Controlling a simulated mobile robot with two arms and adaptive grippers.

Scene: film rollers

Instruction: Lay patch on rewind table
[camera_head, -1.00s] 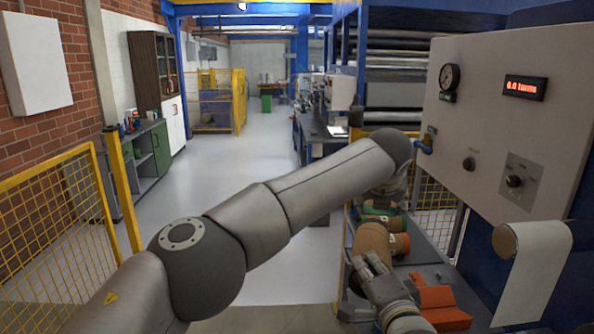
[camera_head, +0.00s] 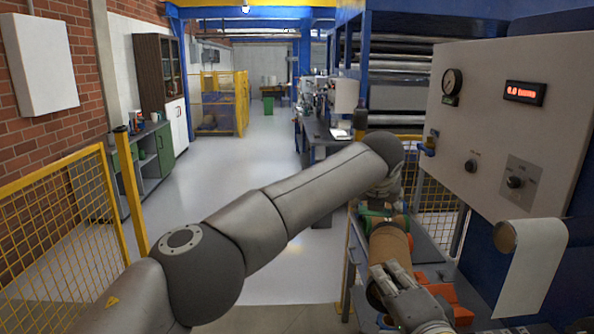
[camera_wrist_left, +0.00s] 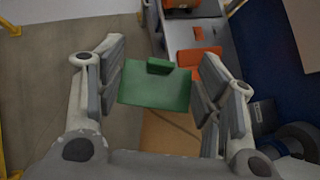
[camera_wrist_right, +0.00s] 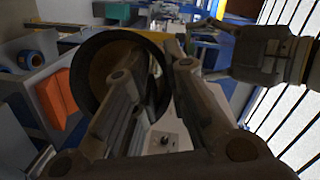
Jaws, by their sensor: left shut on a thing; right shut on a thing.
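The green patch (camera_wrist_left: 155,92), a flat rectangle with a small raised tab (camera_wrist_left: 159,66), is between the fingers of my left gripper (camera_wrist_left: 160,72). My left gripper is shut on it. In the head view, a green edge (camera_head: 372,213) shows under my left wrist, whose fingers are mostly hidden. A brown roll (camera_head: 388,243) is just below it. My right gripper (camera_head: 383,272) is shut on the near end of this roll. In the right wrist view, the roll's dark round rim (camera_wrist_right: 88,65) shows at the fingers. The rewind table (camera_head: 426,247) is the grey surface to the right.
Orange blocks (camera_head: 461,315) lie on the table near the right gripper. A control panel (camera_head: 480,130) stands at the right, with a white web on a roll (camera_head: 540,265) below it. A yellow mesh fence (camera_head: 65,215) stands at left. The floor in the middle is clear.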

